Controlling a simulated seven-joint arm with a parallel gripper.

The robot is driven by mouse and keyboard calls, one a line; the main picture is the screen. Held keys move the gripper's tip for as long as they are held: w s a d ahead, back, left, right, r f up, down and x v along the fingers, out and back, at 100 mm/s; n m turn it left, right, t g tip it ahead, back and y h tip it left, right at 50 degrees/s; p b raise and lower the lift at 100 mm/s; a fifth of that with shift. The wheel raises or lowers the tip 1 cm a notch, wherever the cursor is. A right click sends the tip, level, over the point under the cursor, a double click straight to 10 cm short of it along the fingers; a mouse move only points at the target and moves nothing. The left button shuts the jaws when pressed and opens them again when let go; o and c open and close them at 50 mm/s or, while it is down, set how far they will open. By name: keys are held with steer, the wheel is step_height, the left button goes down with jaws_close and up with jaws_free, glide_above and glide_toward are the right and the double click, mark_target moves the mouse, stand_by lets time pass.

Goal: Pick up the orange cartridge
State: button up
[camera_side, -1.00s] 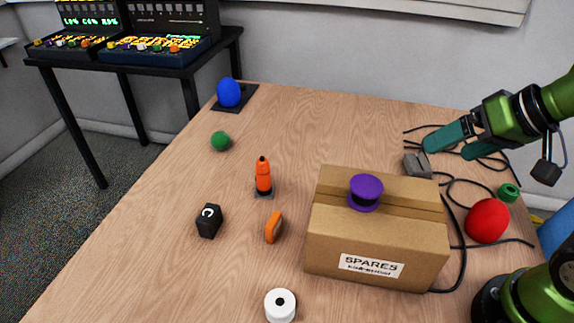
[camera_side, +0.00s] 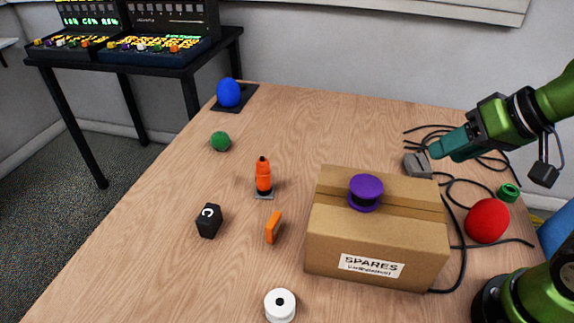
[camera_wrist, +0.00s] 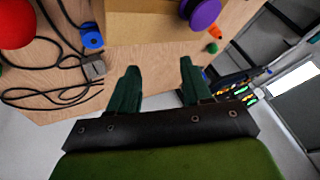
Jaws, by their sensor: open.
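Two orange things are on the table in the side view. One is a thin orange block (camera_side: 273,228) standing on edge left of the cardboard box. The other is an upright orange bottle-like piece (camera_side: 263,175) with a dark tip on a grey base. I cannot tell for sure which is the cartridge. A small orange thing (camera_wrist: 215,32) shows in the wrist view beyond the purple spool. My gripper (camera_side: 437,150) is raised at the right, near the grey block and far from both orange things. In the wrist view my gripper (camera_wrist: 160,68) has its fingers apart with nothing between them.
The cardboard box (camera_side: 375,245), topped by a purple spool (camera_side: 366,192), stands between my gripper and the orange things. Black cables (camera_side: 462,205), a grey block (camera_side: 418,165) and a red ball (camera_side: 487,221) lie right. A black block (camera_side: 209,221) and white spool (camera_side: 280,306) lie left and front.

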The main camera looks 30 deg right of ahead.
steer(key=w+a+f+n+g, duration=0.1)
steer(key=w+a+g, duration=0.2)
steer(key=w+a, duration=0.4)
steer(key=m+g+h, duration=0.2)
steer(key=m+g, duration=0.2)
steer(key=m, duration=0.4)
glide_above(273, 219)
step_height(273, 219, down, 5)
step_height(273, 219, down, 16)
steer(key=shift+s+r, duration=0.1)
steer(key=shift+r, duration=0.1)
jaws_close()
